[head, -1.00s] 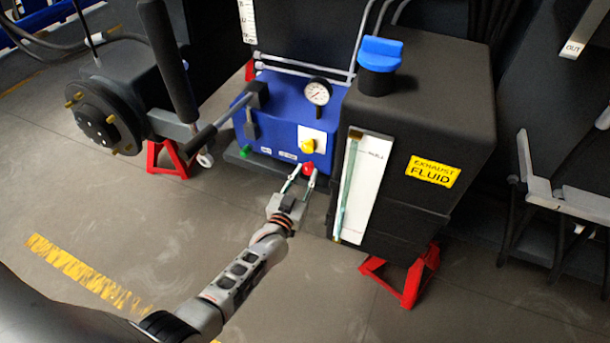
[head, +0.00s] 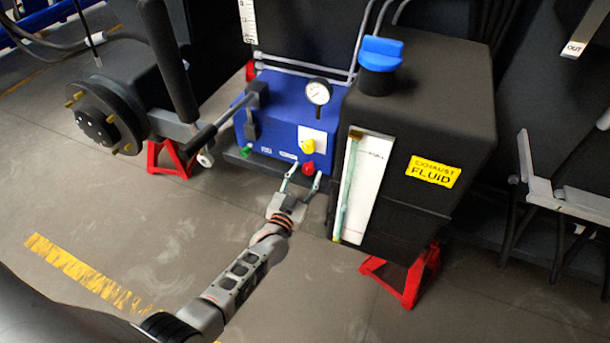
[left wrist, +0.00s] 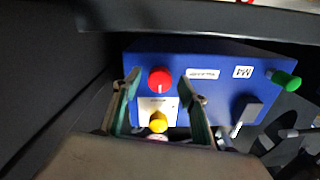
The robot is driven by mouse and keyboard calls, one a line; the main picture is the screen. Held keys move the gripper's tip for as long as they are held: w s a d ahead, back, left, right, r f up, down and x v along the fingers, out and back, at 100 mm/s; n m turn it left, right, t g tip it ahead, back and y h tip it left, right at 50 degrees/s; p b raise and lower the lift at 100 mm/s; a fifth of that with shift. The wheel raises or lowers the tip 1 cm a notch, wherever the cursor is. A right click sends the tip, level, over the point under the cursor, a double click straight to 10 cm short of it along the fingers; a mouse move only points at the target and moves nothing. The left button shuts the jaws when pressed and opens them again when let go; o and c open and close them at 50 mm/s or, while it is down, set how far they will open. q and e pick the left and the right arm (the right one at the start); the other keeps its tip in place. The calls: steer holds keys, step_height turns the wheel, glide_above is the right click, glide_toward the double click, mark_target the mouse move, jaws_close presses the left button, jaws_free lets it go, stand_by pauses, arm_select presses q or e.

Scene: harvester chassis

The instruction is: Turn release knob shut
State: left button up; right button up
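A blue pump unit (head: 275,112) stands low on the floor between the wheel hub and the black tank. A red knob (head: 308,168) sticks out of its lower front and bears a white line. It also shows in the left wrist view (left wrist: 160,79), between my spread fingers. A yellow knob (head: 308,146) sits above it on a white plate; in the left wrist view it is the yellow knob (left wrist: 158,122). The labels are too small to read. My left gripper (head: 302,182) is open and empty, its fingertips just short of the red knob. My right gripper is not in view.
The black tank (head: 440,110) with a blue cap stands close to the right of the gripper. A lever (head: 215,128) and a green knob (head: 246,151) are on the left. A gauge (head: 318,92) tops the unit. Floor (head: 140,230) in front is clear.

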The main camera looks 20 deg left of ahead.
mark_target(307, 149)
arm_select(q)
steer(key=shift+r, duration=0.1)
step_height(307, 149, up, 10)
steer(key=shift+f, duration=0.1)
stand_by(0.6)
stand_by(0.3)
